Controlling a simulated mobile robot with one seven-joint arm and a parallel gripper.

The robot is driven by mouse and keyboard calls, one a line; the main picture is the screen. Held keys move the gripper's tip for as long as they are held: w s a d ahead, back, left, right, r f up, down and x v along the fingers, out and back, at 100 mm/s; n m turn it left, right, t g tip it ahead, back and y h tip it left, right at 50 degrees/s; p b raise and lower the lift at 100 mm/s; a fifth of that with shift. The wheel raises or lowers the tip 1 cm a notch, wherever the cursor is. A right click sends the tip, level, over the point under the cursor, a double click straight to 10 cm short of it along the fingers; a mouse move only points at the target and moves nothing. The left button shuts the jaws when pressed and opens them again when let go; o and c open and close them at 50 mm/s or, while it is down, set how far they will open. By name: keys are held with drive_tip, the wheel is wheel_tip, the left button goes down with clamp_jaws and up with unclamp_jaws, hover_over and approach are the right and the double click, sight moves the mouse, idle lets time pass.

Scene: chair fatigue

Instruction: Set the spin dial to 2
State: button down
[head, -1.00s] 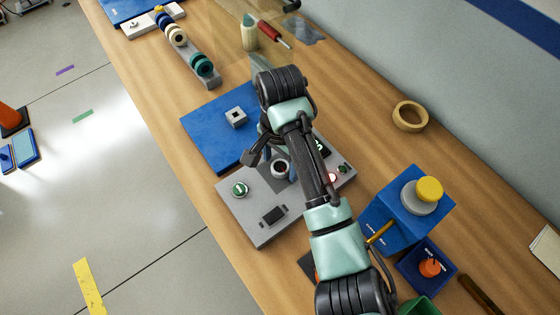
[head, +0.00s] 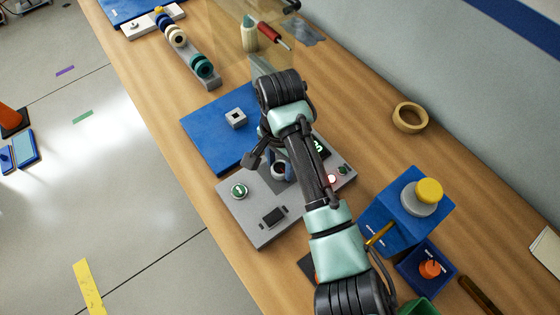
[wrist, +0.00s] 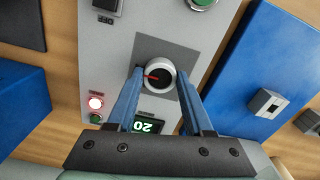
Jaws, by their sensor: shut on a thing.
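The spin dial (wrist: 158,78) is a round silver-rimmed knob with a dark face and a red pointer. It sits on a dark square of the grey control panel (wrist: 110,52). The pointer points left in the wrist view. My gripper (wrist: 159,73) is shut on the dial, with one blue finger on each side of it. In the head view my gripper (head: 279,163) is over the panel and partly covers the dial (head: 279,170). A display (wrist: 146,127) shows green-white digits, upside down and partly hidden by my gripper. Dial markings are not legible.
The panel carries a green button (head: 239,191), a dark rocker switch (head: 272,215) and a lit red lamp (wrist: 95,102). A blue plate (head: 205,130) lies behind the panel, and a blue box (head: 400,225) with a yellow-topped knob stands to its right.

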drive_tip(key=shift+r+p, duration=0.1)
drive_tip(key=shift+p, duration=0.25)
drive_tip(key=shift+s+r+n+p, duration=0.1)
drive_tip(key=shift+n+p, duration=0.65)
drive_tip(key=shift+n, duration=0.05)
drive_tip(key=shift+n+p, duration=1.05)
drive_tip(key=shift+n, duration=0.15)
drive_tip(key=n+p, duration=0.1)
drive_tip(key=n, duration=0.2)
drive_tip(key=shift+n+p, duration=0.3)
drive_tip(key=shift+p, duration=0.05)
drive_tip(key=n+p, duration=0.1)
drive_tip(key=n, duration=0.2)
drive_tip(key=shift+n, duration=0.4)
drive_tip(key=n+p, duration=0.2)
drive_tip(key=n, duration=0.4)
drive_tip(key=n+p, duration=0.1)
drive_tip(key=n, duration=0.5)
